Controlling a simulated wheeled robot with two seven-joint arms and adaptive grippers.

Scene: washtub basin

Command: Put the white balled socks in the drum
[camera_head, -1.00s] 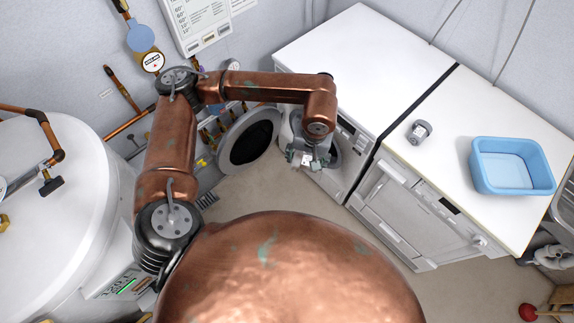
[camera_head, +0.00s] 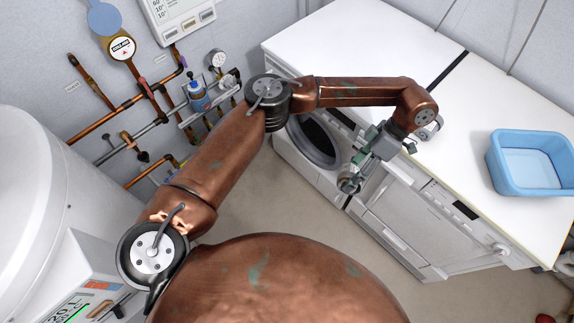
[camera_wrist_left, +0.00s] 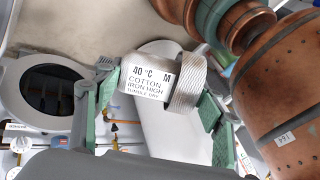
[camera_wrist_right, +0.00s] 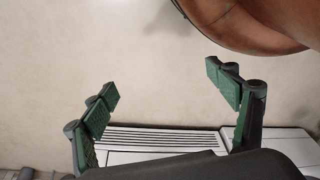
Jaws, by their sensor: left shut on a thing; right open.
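The balled socks (camera_wrist_left: 190,82), pale and ribbed with a white care tag reading 40°C cotton, are between the green pads of my left gripper (camera_head: 353,175). In the head view they show small at the fingertips (camera_head: 349,186), in front of the white machines. My left gripper is shut on them. The drum (camera_head: 315,142) is a dark round opening with a grey ring in the left machine's front, to the left of the held socks and apart from them; its inside is too dark to make out. My right gripper (camera_wrist_right: 160,85) is open and empty above the floor.
A grey bundle (camera_head: 432,128) on the white counter (camera_head: 350,50) is partly behind my left arm. A blue basin (camera_head: 530,175) stands at the right. A dark round glass in a grey frame (camera_wrist_left: 50,90) shows in the left wrist view. Pipes and gauges line the left wall.

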